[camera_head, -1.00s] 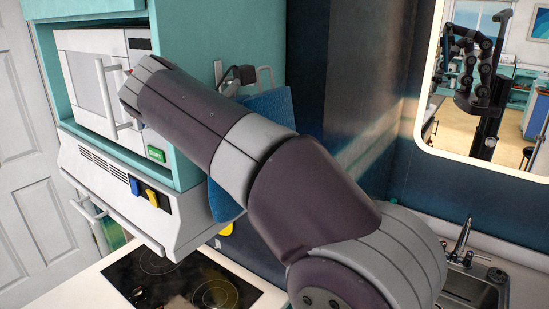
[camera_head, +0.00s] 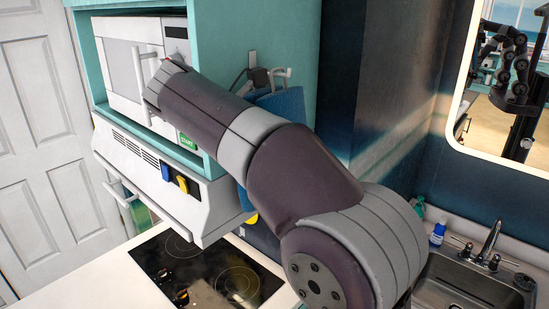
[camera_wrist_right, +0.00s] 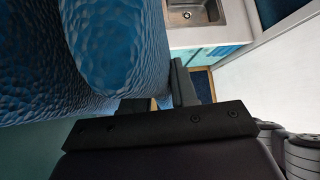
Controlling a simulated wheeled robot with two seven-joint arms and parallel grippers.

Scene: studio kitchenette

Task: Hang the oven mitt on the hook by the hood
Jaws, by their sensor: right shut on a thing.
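The blue oven mitt (camera_head: 287,103) is beside the teal cabinet's side wall, partly hidden behind my right arm in the head view. It fills the upper left of the right wrist view (camera_wrist_right: 115,45). My right gripper (camera_head: 262,77) is shut on the mitt, its dark fingers near the mitt's upper edge. The fingers also show in the wrist view (camera_wrist_right: 165,100). A small pale hook plate (camera_head: 252,59) is on the cabinet side, just above and left of the gripper. A pale bar (camera_head: 281,73) shows just right of the gripper. Whether the mitt touches the hook is unclear. My left gripper is not in view.
My right arm crosses close in front of the microwave (camera_head: 128,60) and the white hood (camera_head: 150,175). A black cooktop (camera_head: 205,272) lies below. A sink (camera_head: 462,280) with faucet and a blue bottle (camera_head: 438,232) is at right, under a mirror.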

